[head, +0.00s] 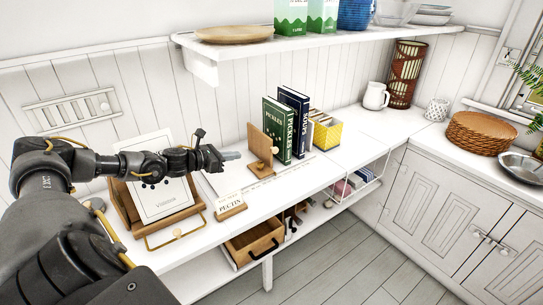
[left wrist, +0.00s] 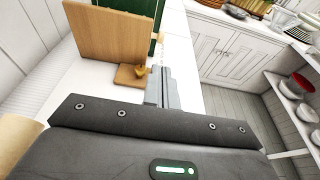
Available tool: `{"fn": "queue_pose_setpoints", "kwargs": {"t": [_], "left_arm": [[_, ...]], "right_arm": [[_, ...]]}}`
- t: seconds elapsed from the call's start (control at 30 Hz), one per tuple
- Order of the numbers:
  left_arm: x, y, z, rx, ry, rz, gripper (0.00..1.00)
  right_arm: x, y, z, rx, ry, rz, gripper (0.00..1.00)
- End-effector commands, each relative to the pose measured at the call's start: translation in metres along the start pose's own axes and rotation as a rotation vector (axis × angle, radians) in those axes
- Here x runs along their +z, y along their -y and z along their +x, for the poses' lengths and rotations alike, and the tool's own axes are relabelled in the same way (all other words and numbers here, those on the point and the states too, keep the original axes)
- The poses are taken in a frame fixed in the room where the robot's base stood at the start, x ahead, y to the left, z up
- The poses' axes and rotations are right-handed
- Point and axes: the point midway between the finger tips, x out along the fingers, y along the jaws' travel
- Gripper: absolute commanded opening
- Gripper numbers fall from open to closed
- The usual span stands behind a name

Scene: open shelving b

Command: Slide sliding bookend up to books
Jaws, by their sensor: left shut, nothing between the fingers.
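The wooden sliding bookend (head: 262,147) stands upright on the white shelf top, with a small knob on its foot. A green book (head: 277,130) and a dark blue book (head: 297,115) stand upright just to its right. My left gripper (head: 232,156) is shut and empty, left of the bookend and apart from it in the head view. In the left wrist view the shut fingers (left wrist: 162,88) point toward the bookend's foot, beside its small knob. The bookend panel (left wrist: 108,35) and part of the green book (left wrist: 137,8) show beyond. My right gripper is not in view.
A yellow patterned box (head: 327,135) is right of the books. An upper shelf (head: 330,41) hangs above. A wooden drawer or box (head: 254,242) sits below.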

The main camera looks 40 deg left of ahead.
Motion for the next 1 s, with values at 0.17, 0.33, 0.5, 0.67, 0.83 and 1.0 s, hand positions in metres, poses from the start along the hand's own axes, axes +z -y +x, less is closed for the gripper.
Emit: {"fn": "queue_pose_setpoints", "kwargs": {"t": [0.17,0.33,0.5,0.67,0.83,1.0], "left_arm": [[0.001,0.000,0.005,0.001,0.001,-0.003,0.00],[0.002,0.000,0.030,0.000,0.005,-0.006,0.00],[0.002,0.001,0.067,0.000,0.006,-0.007,0.00],[0.001,0.001,0.099,0.000,0.004,-0.006,0.00],[0.000,0.001,0.124,-0.001,0.001,-0.005,0.00],[0.000,0.000,0.137,0.001,0.000,-0.004,0.00]], "right_arm": [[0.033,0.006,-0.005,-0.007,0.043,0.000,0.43],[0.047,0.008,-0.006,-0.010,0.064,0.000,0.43],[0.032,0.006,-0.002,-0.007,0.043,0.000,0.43],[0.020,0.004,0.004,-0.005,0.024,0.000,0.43],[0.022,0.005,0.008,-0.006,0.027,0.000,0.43],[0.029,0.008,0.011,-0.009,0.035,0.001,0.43]]}}
